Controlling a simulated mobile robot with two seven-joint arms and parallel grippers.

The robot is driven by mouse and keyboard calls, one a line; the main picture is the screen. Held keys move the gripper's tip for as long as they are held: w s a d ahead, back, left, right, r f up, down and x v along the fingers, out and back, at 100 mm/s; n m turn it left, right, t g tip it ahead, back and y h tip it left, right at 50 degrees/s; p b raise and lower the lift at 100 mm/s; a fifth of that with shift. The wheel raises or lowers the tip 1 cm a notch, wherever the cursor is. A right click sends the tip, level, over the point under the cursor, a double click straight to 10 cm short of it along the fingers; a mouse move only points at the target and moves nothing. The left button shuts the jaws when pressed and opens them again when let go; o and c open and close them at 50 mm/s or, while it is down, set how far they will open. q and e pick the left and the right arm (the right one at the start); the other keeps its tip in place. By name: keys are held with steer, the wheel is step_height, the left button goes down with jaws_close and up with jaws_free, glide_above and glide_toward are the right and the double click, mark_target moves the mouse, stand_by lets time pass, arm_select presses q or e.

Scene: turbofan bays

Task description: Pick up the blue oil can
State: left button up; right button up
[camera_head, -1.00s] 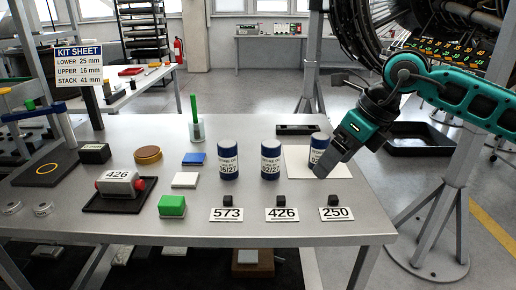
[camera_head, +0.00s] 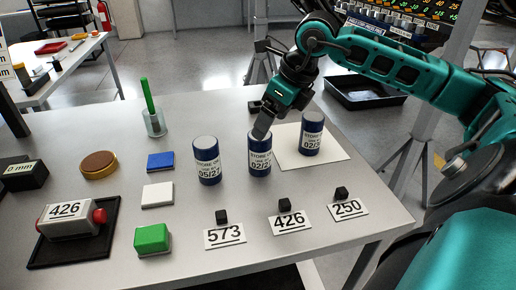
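Three blue oil cans with white labels stand upright on the grey table (camera_head: 200,255): a left can (camera_head: 207,165), a middle can (camera_head: 260,160) and a right can (camera_head: 311,140). The right can stands on a white sheet (camera_head: 334,155). My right gripper (camera_head: 263,128) reaches down from the upper right, its grey finger end at the top of the middle can. The far finger is hidden, so I cannot tell whether it grips the can. My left gripper is not in view.
Number cards 573 (camera_head: 225,237), 426 (camera_head: 290,222) and 250 (camera_head: 348,209) lie in front of the cans, each with a small black block behind. A glass (camera_head: 155,123) with a green stick, a blue block (camera_head: 160,162) and a white block (camera_head: 158,195) stand left.

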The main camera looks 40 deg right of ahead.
mark_target(257, 142)
steer(key=x, duration=0.2)
steer(key=shift+w+a+f, duration=0.1)
steer(key=shift+w+f, duration=0.1)
steer(key=shift+f, duration=0.15)
steer(key=shift+a+x, duration=0.15)
steer(key=shift+x, duration=1.15)
steer(key=shift+a+x, duration=0.15)
steer(key=shift+x, duration=1.2)
steer(key=shift+w+r, duration=0.1)
steer(key=shift+c, duration=0.4)
steer(key=c, duration=1)
steer(key=shift+c, duration=0.7)
steer(key=shift+r, duration=0.1)
